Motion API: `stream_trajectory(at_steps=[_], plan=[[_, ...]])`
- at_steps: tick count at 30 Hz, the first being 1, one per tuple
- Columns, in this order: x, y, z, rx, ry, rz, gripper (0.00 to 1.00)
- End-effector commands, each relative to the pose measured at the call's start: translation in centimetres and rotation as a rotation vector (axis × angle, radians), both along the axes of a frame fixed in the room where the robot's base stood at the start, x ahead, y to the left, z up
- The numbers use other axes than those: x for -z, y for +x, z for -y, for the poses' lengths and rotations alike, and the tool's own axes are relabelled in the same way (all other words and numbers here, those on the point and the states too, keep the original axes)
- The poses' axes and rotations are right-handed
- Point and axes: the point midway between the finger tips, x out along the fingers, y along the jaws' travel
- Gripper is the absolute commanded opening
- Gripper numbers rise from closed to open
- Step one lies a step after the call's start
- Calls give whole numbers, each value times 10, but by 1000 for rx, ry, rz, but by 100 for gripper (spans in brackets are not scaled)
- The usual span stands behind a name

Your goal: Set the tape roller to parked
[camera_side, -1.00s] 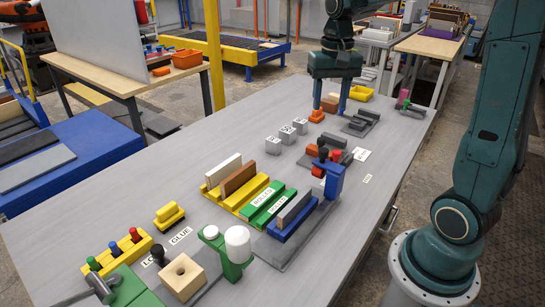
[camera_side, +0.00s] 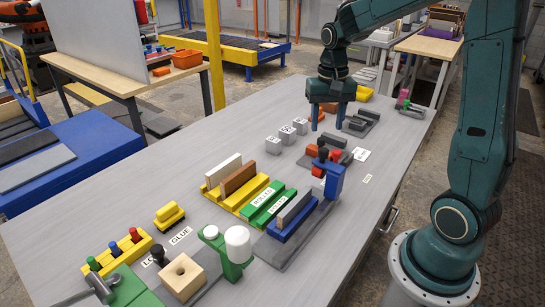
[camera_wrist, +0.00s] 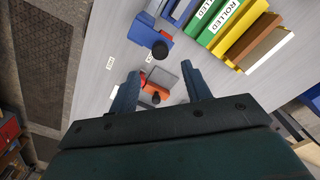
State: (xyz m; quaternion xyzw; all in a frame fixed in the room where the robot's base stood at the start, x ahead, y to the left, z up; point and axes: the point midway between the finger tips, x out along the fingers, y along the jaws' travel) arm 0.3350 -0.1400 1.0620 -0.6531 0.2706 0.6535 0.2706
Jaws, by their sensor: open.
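My gripper (camera_side: 327,127) is open and empty, its two blue fingers pointing down above the far part of the table. In the wrist view, its fingers (camera_wrist: 163,85) frame an orange-red piece with a black knob (camera_wrist: 156,89), which lies on a grey plate (camera_wrist: 166,75). This piece appears to be the tape roller, and the gripper is not seen touching it. In the side view, red pieces (camera_side: 312,151) sit by a black knob beside a blue stand (camera_side: 334,181). I cannot read the small labels there, so the parked spot is unclear.
Green bars marked ROLLED (camera_side: 262,205) and yellow holders (camera_side: 237,196) with boards stand nearer. Grey blocks (camera_side: 286,136) lie left of my gripper. A grey fixture (camera_side: 361,122) stands to its right.

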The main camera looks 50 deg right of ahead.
Motion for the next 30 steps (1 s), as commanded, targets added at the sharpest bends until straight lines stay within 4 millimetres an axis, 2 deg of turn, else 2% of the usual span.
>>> stream_trajectory(at_steps=[6, 15, 21, 29, 30], plan=[[35, -1, 0, 0, 1, -4, 48], [71, 0, 0, 0, 0, -1, 48], [79, 0, 0, 0, 0, 0, 48], [80, 0, 0, 0, -1, 1, 48], [80, 0, 0, 0, -1, 1, 44]])
